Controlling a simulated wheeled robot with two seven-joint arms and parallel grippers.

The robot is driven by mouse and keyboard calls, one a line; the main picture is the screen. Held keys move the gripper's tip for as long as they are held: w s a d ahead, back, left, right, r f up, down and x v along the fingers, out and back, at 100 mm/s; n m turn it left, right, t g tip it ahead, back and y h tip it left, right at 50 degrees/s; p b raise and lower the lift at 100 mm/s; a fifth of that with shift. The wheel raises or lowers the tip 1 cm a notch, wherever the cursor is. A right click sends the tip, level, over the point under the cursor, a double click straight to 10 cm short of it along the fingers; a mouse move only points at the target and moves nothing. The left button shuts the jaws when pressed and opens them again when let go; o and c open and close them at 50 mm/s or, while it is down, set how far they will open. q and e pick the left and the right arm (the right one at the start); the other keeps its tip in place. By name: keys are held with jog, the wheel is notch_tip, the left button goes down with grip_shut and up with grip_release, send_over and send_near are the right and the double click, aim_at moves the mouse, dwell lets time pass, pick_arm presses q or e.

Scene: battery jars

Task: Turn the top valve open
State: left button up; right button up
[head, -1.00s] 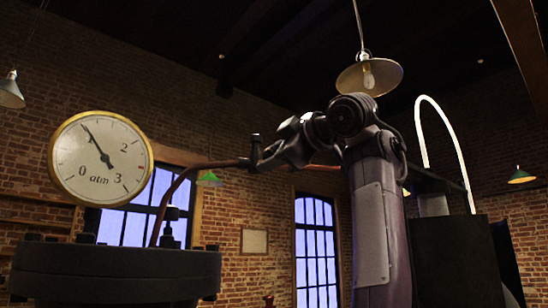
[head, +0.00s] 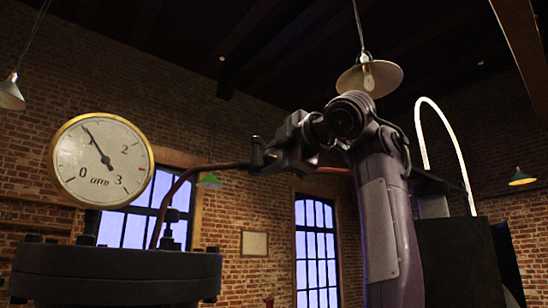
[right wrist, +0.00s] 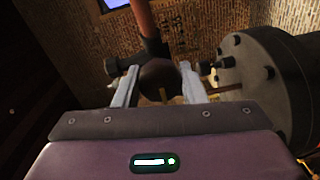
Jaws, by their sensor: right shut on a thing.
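A copper pipe (head: 205,166) rises from a dark bolted vessel lid and runs right to a small dark valve (head: 256,148). My right gripper (head: 270,158) is at this valve, with its jaws closed around part of it. In the right wrist view, the two grey fingers (right wrist: 159,88) stand on either side of the dark rounded valve body (right wrist: 160,74), and the copper pipe (right wrist: 143,18) leads away above it. The fingers and wrist hide part of the valve, so I cannot tell its exact angle. My left gripper is not in view.
A round pressure gauge (head: 100,160) stands at the left, its needle pointing up-left. The dark vessel lid (head: 115,272) is below it; the bolted vessel (right wrist: 258,75) also shows at right in the wrist view. A lamp (head: 369,76) hangs above my right arm.

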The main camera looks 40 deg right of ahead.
aim_at(276, 158)
jog(key=shift+f, duration=0.1)
jog(key=o, duration=1)
jog(key=shift+w, duration=0.2)
jog(key=shift+s, duration=0.1)
jog(key=s+b, duration=0.1)
jog(key=s, duration=0.1)
jog(key=s+b, duration=0.1)
jog(key=s, duration=0.1)
jog(key=s+b, duration=0.1)
jog(key=s, duration=0.2)
jog(key=shift+d+r, duration=0.2)
jog(key=shift+d, duration=0.05)
jog(key=shift+s+r+b, duration=0.1)
jog(key=shift+s+b, duration=0.15)
jog(key=shift+b, duration=0.05)
